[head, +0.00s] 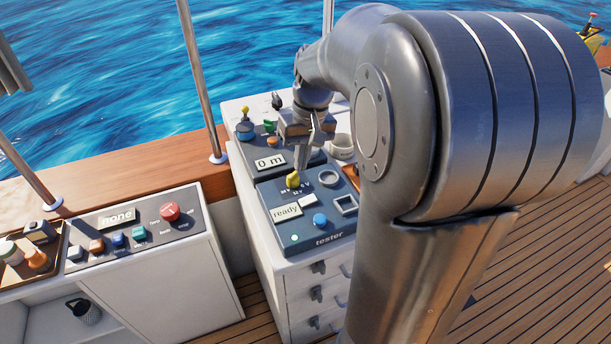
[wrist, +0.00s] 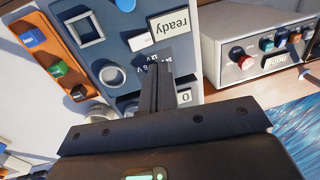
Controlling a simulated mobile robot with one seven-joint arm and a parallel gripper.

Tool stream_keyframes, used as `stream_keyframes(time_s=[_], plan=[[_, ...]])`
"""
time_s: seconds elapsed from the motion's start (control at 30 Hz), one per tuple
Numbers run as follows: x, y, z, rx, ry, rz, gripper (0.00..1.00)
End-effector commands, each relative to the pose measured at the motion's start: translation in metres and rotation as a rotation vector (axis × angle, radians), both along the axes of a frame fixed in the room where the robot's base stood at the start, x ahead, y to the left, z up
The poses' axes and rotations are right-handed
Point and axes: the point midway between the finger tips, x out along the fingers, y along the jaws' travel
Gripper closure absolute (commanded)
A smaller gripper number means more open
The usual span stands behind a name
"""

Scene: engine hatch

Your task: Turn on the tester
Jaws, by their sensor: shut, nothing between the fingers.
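The tester (head: 330,239) is a blue-grey panel on a white drawer cabinet. Its display (head: 286,211) reads "ready", and a small green light (head: 294,238) glows near its front edge. It carries a yellow knob (head: 292,180) with voltage marks, a white rectangular key (head: 306,198) and a blue button (head: 319,220). My gripper (head: 301,168) is shut and empty, pointing down close beside the yellow knob; I cannot tell if it touches. In the wrist view the fingers (wrist: 163,66) cover the knob, while the "ready" display (wrist: 169,24) and white key (wrist: 141,42) show.
Behind the tester is a panel with a "0 m" display (head: 270,162) and a lever. A round ring (head: 327,178) and a square socket (head: 345,205) sit on the tester. Left stands a console reading "none" (head: 117,216) with a red button (head: 170,211).

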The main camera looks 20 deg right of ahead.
Motion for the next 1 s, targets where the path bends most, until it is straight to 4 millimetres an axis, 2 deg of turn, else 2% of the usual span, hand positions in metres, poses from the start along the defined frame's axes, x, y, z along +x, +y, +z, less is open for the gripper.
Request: stream_keyframes(time_s=[0.1,0.23,0.8,0.9,1.0], plan=[[0.0,0.003,0.018,-0.001,-0.002,0.001,1.0],[0.0,0.005,0.028,-0.001,-0.001,0.001,1.0],[-0.001,0.005,0.031,-0.001,0.0,0.0,1.0],[-0.006,0.009,0.035,-0.008,-0.016,-0.001,1.0],[-0.02,0.016,0.042,-0.025,-0.051,-0.002,1.0]])
